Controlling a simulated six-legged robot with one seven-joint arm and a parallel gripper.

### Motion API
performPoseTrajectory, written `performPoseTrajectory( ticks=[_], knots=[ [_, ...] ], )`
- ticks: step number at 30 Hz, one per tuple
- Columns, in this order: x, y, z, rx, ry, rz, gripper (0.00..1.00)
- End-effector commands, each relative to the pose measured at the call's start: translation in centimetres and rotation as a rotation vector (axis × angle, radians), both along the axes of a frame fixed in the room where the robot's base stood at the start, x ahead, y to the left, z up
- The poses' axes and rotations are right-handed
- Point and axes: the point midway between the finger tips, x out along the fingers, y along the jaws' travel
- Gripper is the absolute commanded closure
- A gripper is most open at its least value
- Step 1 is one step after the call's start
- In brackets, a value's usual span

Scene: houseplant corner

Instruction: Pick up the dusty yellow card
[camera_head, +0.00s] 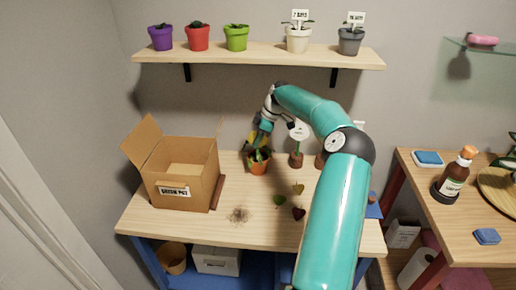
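A small heart- or leaf-shaped piece of dull yellow (298,188) lies on the wooden table, right of centre; it looks like the dusty yellow card. A green piece (280,200) and a dark red piece (299,213) of similar shape lie close to it. My gripper (259,148) points down over an orange pot (259,166) with a green plant, to the upper left of these pieces. A yellow patch shows beside the gripper; I cannot tell what it is. The fingers are small and partly lost against the plant, so their opening is unclear.
An open cardboard box (186,170) labelled "GREEN POT" stands at the table's left. Brown crumbs (239,215) lie at the front. More pots stand behind my arm. A shelf (260,55) with several pots hangs above. A side table (450,220) holds a brown bottle (455,176).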

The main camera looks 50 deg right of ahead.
Motion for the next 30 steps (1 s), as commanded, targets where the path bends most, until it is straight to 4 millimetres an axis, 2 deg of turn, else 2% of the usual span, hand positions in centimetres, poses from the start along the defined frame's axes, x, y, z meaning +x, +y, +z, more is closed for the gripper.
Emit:
performPoseTrajectory(
  ticks=[4,8,9,22,30],
  knots=[
    [0.0,0.0,0.1,-0.001,-0.001,0.0,0.73],
    [0.0,0.0,0.1,-0.001,-0.001,0.0,0.98],
    [0.0,0.0,0.1,-0.001,-0.001,0.0,1.0],
    [0.0,-0.1,0.4,-0.002,0.0,-0.001,1.0],
    [0.0,-0.1,3.1,-0.004,-0.002,-0.001,1.0]
  ],
)
